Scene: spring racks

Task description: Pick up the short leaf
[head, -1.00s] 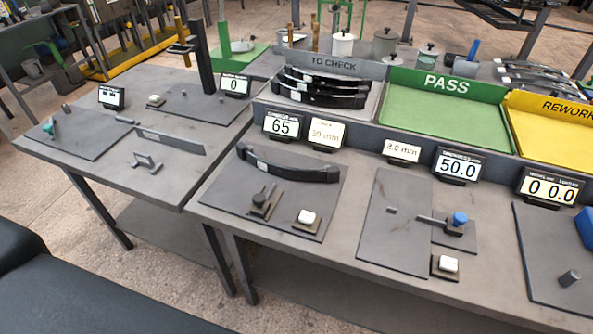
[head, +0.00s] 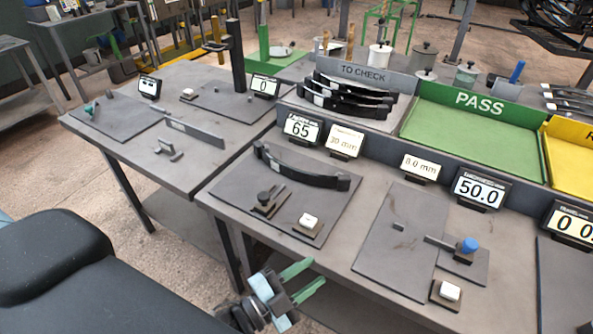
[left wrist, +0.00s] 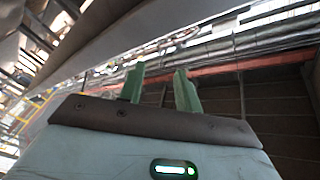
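A dark curved leaf (head: 300,169) lies on the grey plate (head: 235,190) at the front of the near bench. Several more dark leaves (head: 348,98) lie stacked in the TO CHECK tray (head: 378,72) behind it. I cannot tell for sure which one is the short leaf. My left gripper (head: 318,271) is in front of the bench's front edge, with its green fingers apart and nothing between them. The fingers also show apart in the left wrist view (left wrist: 160,88), with no leaf near them. My right gripper is not in view.
A green PASS tray (head: 465,130) and a yellow tray (head: 575,160) stand right of the TO CHECK tray. Small displays, including the one reading 65 (head: 302,129), line the tray fronts. A knobbed fixture (head: 265,202) and a white button (head: 309,221) sit before the front leaf.

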